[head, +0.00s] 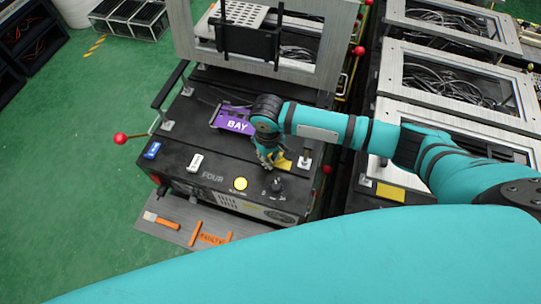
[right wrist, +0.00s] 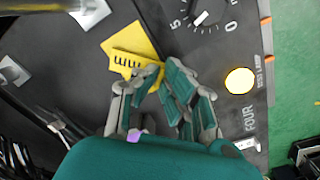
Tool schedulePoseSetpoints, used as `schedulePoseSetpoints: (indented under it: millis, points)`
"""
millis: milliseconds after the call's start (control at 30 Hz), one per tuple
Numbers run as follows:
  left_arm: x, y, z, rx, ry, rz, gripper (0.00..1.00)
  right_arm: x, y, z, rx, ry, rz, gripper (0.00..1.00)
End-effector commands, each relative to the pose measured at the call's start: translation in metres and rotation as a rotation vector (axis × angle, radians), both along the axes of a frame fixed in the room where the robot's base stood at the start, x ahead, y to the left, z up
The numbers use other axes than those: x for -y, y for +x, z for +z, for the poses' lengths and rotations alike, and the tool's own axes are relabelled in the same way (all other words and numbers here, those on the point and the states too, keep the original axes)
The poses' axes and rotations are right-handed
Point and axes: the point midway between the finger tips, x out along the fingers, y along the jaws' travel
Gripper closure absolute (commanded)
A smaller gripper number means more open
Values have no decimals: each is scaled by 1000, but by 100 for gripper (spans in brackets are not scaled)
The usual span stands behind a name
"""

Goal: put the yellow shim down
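The yellow shim (right wrist: 153,80) is a small flat piece with dark marks, between the fingertips of my right gripper (right wrist: 158,78) in the right wrist view. The fingers look closed on it. It lies over or right against a yellow square patch (right wrist: 125,36) on the black panel; whether it touches the panel I cannot tell. In the head view my right gripper (head: 268,158) points down at the panel top beside the yellow patch (head: 285,163), and the shim is hard to separate from it. My left gripper is not in view.
The black unit (head: 215,172) carries a purple BAY plate (head: 233,119), a yellow button (head: 240,183), a dial (head: 275,187) and blue and white switches. A lever with a red knob (head: 120,139) sticks out left. A grey board (head: 180,222) with orange items lies in front.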

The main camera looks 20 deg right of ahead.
Motion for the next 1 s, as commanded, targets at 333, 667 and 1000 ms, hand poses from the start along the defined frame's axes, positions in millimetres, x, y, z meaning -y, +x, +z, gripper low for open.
schedulePoseSetpoints:
  millis: [333,667,1000]
  points:
    - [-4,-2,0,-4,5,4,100,0,0,-3,-1,0,0,94]
    - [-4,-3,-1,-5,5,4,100,0,0,-3,0,-1,0,71]
    - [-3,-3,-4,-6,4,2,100,-2,0,22,4,2,2,71]
